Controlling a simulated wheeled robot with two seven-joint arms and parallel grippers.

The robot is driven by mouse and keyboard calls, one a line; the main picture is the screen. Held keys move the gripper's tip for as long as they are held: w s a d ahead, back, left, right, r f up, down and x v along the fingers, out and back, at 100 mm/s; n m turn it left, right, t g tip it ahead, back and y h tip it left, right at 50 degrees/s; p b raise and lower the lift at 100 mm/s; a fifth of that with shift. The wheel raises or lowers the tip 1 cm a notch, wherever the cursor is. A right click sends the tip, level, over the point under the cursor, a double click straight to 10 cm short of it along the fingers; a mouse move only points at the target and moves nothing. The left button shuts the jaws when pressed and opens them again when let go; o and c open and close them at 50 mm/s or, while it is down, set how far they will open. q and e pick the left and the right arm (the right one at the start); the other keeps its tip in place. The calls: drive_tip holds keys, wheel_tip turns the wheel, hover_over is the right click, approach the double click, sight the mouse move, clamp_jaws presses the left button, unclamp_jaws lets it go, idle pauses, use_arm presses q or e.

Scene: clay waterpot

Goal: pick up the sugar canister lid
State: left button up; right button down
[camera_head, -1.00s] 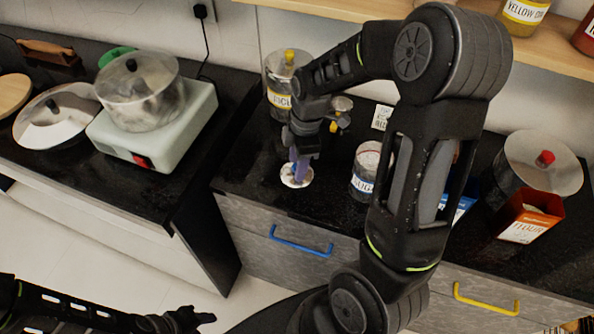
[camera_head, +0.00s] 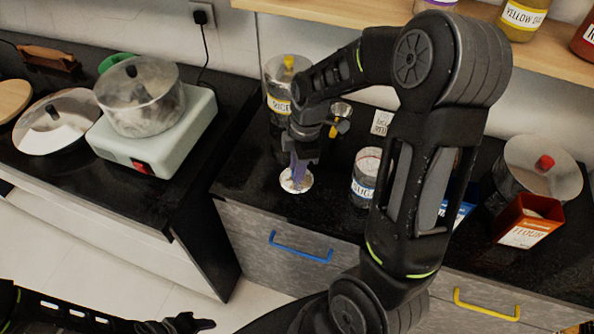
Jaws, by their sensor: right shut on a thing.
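The sugar canister lid (camera_head: 287,183) is a small pale disc at the front part of the black counter, left of the sugar canister. My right gripper (camera_head: 298,176) points down over it and is shut on the lid; the fingers cover its middle, including any knob. I cannot tell whether the lid touches the counter. The sugar canister (camera_head: 364,176) stands upright and open, with white sugar inside, partly behind my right arm. My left gripper (camera_head: 190,322) is low at the bottom of the view, away from the counter; its jaw opening is unclear.
A rice canister (camera_head: 279,90) with a yellow knob stands behind my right gripper. A red flour box (camera_head: 527,222) and a lidded pot (camera_head: 538,170) are at the right. A stove with a pot (camera_head: 142,100) is on the left counter. A shelf (camera_head: 330,8) hangs above.

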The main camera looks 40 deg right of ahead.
use_arm(q)
drive_tip(key=shift+f+b, duration=0.35)
use_arm(e)
wheel_tip(320, 180, up, 10)
idle(0.5)
